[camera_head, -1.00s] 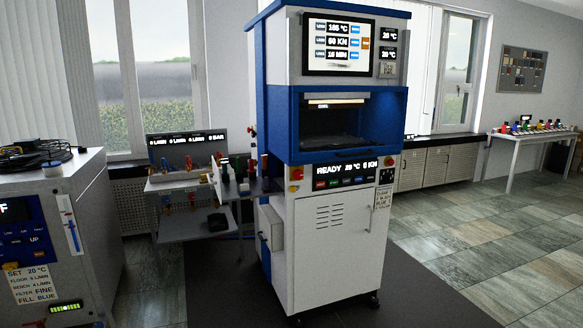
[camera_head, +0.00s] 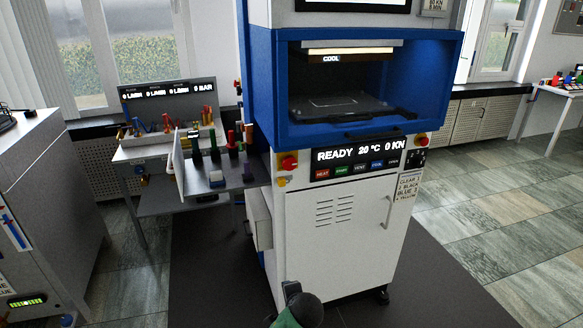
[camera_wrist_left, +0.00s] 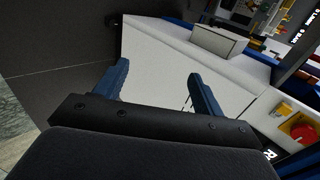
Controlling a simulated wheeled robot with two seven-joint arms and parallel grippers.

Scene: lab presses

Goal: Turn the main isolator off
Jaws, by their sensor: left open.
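A red knob (camera_head: 289,162) sits at the upper left of the press's white front, beside the display; I cannot tell for sure that it is the main isolator. A small yellow part (camera_head: 282,181) is just below it. In the left wrist view a red knob (camera_wrist_left: 303,132) shows at the lower right, with a yellow part (camera_wrist_left: 288,108) above it. My left gripper (camera_wrist_left: 157,72) is open and empty, its blue fingers apart in front of a white panel, clear of the red knob. My right gripper is not in view.
The press (camera_head: 340,235) stands on a dark mat, with a grey box on its left side (camera_head: 258,220). Another red knob (camera_head: 421,140) is at its right. A side table (camera_head: 205,185) holds coloured cylinders. A grey cabinet (camera_head: 45,190) stands at left. Tiled floor (camera_head: 480,235) at right is clear.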

